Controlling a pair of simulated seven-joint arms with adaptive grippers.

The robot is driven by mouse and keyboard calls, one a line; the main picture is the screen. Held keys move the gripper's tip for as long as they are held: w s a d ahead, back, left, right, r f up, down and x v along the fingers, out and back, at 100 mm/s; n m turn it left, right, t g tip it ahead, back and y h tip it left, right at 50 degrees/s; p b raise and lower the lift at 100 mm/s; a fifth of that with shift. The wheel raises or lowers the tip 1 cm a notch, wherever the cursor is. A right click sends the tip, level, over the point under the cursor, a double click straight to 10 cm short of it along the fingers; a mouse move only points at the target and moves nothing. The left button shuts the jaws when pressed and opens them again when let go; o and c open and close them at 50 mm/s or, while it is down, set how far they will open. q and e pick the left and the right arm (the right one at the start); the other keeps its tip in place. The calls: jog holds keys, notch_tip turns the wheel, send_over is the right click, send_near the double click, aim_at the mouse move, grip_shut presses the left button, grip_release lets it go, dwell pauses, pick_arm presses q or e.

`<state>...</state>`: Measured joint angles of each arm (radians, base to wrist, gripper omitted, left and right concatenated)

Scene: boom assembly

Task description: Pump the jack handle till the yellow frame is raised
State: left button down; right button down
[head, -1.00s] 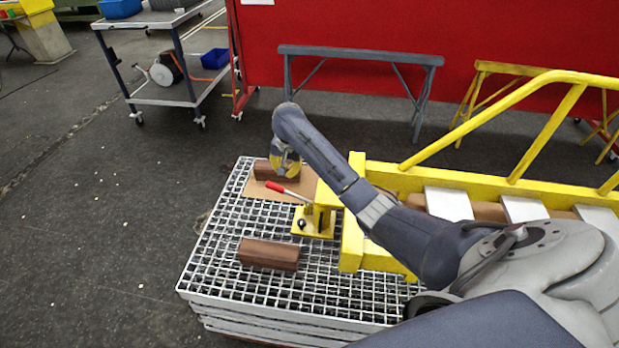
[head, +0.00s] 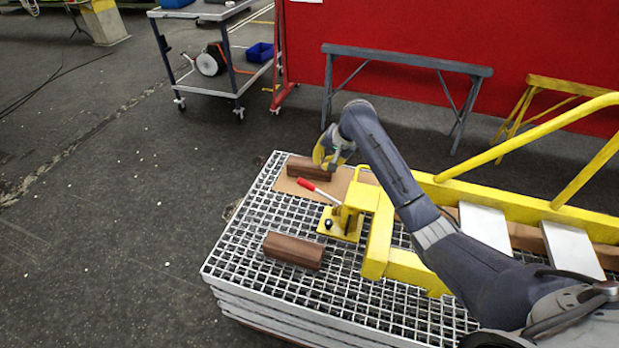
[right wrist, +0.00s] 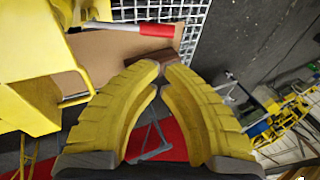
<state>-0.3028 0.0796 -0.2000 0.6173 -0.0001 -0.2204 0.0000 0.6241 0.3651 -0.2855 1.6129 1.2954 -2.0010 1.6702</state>
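The yellow jack (head: 340,222) stands on the grating under the end of the yellow frame (head: 380,235). Its handle, with a red grip (head: 306,184), points up and left; in the right wrist view the red grip (right wrist: 156,30) lies above the fingertips. My right gripper (head: 330,163) is beyond the handle, near a brown block, and not touching the handle. Its yellow fingers (right wrist: 162,67) curve together with their tips nearly meeting, and nothing shows held between them. My left gripper is not in view.
Brown blocks lie on the grating (head: 235,262): one in front (head: 293,250), one behind (head: 300,167) by a cardboard sheet. A grey trestle (head: 405,60) and a red wall stand behind. My right arm covers part of the frame. The floor at left is mostly clear.

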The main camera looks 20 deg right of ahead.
send_over(319, 191)
jog(key=w+a, duration=0.3)
notch_tip(319, 191, down, 12)
jog(key=shift+w+d, duration=0.1)
jog(key=shift+f, duration=0.15)
dwell(0.4)
